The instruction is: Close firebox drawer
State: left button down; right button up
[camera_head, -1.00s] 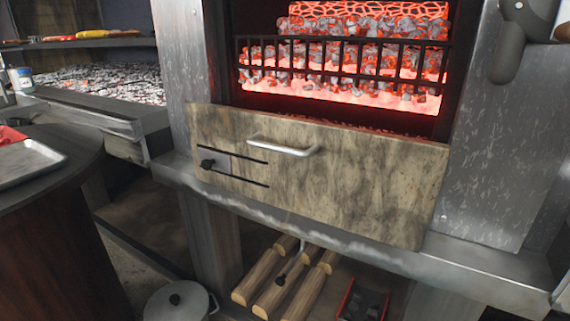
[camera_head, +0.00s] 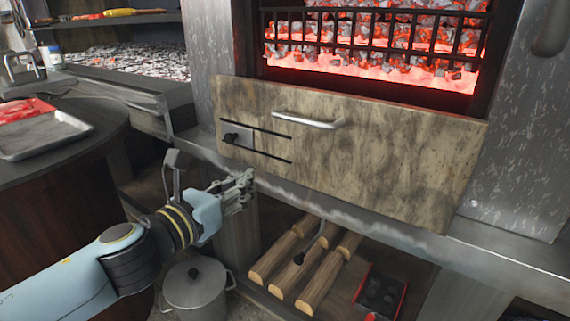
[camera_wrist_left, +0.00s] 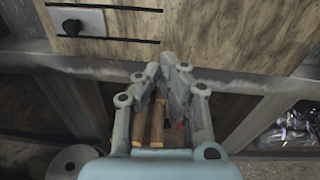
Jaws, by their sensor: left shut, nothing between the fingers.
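The firebox drawer (camera_head: 370,160) has a stained, tan-brown front panel below the glowing coals. A pale bar handle (camera_head: 308,120) sits near its top edge, and a small dark knob on a slider plate (camera_head: 236,138) is at its left. The panel stands forward of the firebox opening, with a dark gap behind its top edge. My left gripper (camera_head: 246,184) is shut and empty, just below and in front of the panel's lower left part. In the left wrist view the gripper (camera_wrist_left: 172,62) points toward the panel's lower edge (camera_wrist_left: 225,42). My right gripper is not in view.
A metal ledge (camera_head: 400,232) runs under the drawer. Below it lie several logs (camera_head: 290,262) and a red-edged black box (camera_head: 380,292). A lidded pot (camera_head: 193,288) stands on the floor. At left, a round table (camera_head: 60,165) holds a metal tray (camera_head: 45,137). A coal bed lies behind.

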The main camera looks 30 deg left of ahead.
pick_arm(q)
notch_tip(320, 180, up, 3)
jog(key=m+h, duration=0.1)
jog(key=p, duration=0.3)
send_near(296, 138)
jog(key=shift+t, duration=0.3)
jog(key=w, duration=0.2)
jog(key=w+p, duration=0.1)
jog(key=w, duration=0.3)
jog(key=shift+w+d+f, duration=0.15)
jog(key=shift+d+f, duration=0.05)
jog(key=shift+d, duration=0.1)
jog(key=shift+w, duration=0.5)
